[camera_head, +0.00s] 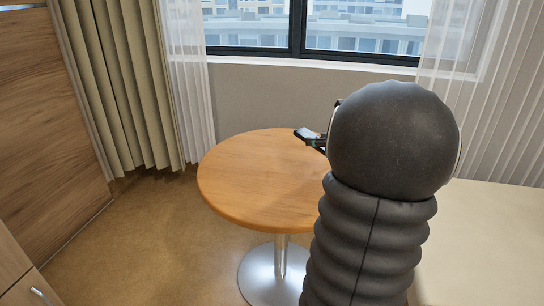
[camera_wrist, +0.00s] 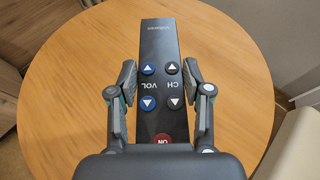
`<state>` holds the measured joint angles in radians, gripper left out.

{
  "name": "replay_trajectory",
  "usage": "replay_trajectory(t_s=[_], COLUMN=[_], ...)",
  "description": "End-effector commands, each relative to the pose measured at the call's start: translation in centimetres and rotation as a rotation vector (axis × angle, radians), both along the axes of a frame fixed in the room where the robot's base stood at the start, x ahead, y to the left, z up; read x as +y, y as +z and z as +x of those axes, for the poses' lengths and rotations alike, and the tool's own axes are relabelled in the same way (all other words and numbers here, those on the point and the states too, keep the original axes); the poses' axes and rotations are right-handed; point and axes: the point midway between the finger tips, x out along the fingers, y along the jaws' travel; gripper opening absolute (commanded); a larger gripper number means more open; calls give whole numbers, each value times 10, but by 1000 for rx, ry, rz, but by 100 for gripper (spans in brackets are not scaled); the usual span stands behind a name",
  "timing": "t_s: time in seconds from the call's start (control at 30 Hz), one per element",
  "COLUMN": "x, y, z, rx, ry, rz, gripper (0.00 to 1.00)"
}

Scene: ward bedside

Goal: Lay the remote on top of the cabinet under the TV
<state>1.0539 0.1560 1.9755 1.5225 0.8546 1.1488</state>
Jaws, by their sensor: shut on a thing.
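The remote (camera_wrist: 158,45) is dark and long, with blue and white VOL and CH buttons and a red ON button. In the wrist view it lies lengthwise between the two fingers of my gripper (camera_wrist: 161,72), which is shut on it. Its far end sticks out past the fingertips, and its near end is hidden by the gripper body. In the head view a fingertip of my gripper (camera_head: 309,137) shows over the round table, and my arm hides the rest. No TV is in view, and I cannot tell any furniture here as the cabinet under it.
A round wooden table (camera_head: 250,180) on a metal pedestal stands below my gripper, its visible top bare. A wooden front with a handle (camera_head: 38,296) is at the lower left. Curtains (camera_head: 120,90) and a window (camera_head: 340,35) are behind. Floor (camera_head: 130,240) is open left of the table.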

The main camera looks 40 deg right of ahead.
Motion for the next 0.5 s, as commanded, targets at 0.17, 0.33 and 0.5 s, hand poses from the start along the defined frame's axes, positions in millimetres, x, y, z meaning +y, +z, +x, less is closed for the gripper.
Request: replay_trajectory(t_s=[0.17, 0.33, 0.5], x=[8, 17, 27], y=[-15, -36, -55], z=[22, 54, 85], rx=[2, 2, 2], ry=[2, 2, 2], rz=[2, 3, 2], gripper=[11, 11, 11])
